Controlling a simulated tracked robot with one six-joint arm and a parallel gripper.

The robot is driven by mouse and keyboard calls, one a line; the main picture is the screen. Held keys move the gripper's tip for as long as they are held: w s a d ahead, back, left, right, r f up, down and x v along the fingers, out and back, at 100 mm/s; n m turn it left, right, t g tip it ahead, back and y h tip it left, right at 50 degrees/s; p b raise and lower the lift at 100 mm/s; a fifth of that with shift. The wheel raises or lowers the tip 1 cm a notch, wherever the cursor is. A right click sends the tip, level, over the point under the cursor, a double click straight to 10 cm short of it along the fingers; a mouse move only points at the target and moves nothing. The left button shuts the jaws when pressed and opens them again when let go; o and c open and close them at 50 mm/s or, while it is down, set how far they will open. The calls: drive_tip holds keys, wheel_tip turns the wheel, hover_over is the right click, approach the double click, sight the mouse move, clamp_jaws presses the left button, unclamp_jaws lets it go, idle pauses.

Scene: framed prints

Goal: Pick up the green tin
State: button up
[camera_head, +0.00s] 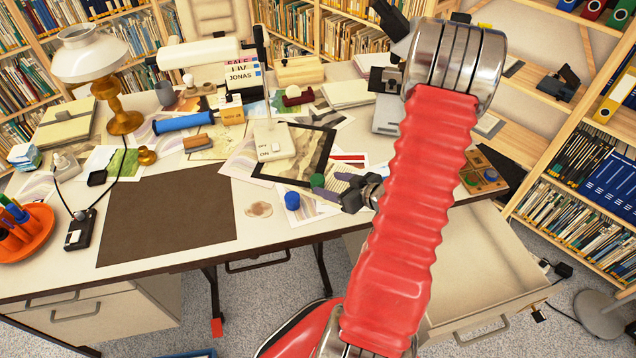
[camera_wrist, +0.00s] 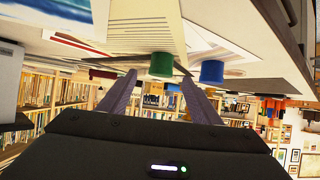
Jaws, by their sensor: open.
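The green tin (camera_head: 317,181) is a small cylinder on the desk near its front edge. In the wrist view, which is upside down, the green tin (camera_wrist: 161,65) shows between my two fingertips, towards the right one, and seems at or just beyond them. My gripper (camera_head: 325,183) is open, low over the desk, pointing left in the head view. In the wrist view my gripper (camera_wrist: 158,77) has its fingers apart with nothing held. I cannot tell whether a finger touches the tin.
A blue tin (camera_head: 292,200) stands close by, left of the green one; in the wrist view the blue tin (camera_wrist: 212,71) is just outside the right finger. Papers and a framed print (camera_head: 296,150) lie behind. A brown desk mat (camera_head: 168,215) lies left. An open drawer (camera_head: 480,265) juts out at right.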

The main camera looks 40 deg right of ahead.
sight(322, 182)
drive_tip(key=shift+x, duration=2.6)
drive_tip(key=shift+a, duration=0.1)
drive_tip(key=shift+c, duration=0.2)
drive_tip(key=c, duration=1.1)
drive_tip(key=shift+r, duration=5)
